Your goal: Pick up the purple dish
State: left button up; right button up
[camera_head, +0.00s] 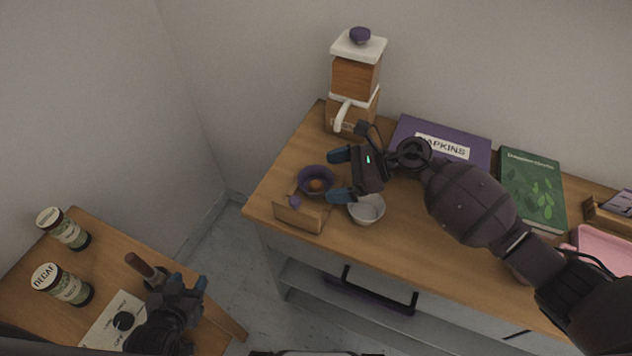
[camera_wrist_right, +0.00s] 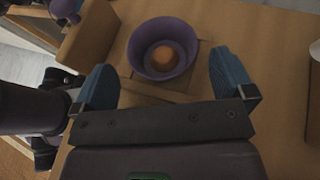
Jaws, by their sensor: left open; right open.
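The purple dish (camera_head: 318,173) is a small round bowl with something orange-brown inside, near the left end of the wooden counter. My right gripper (camera_head: 340,174) is open beside it, with its blue fingertips pointing at the dish. In the right wrist view the dish (camera_wrist_right: 163,48) lies ahead of and between the two spread fingers (camera_wrist_right: 166,84), and no finger touches it. My left gripper (camera_head: 188,290) is low over the left table, open, and apart from the dish.
A wooden holder (camera_head: 301,218) and a white bowl (camera_head: 366,209) stand close to the dish.

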aim_at(301, 183)
jog(key=shift+x, duration=1.6)
jog(key=c, duration=0.8)
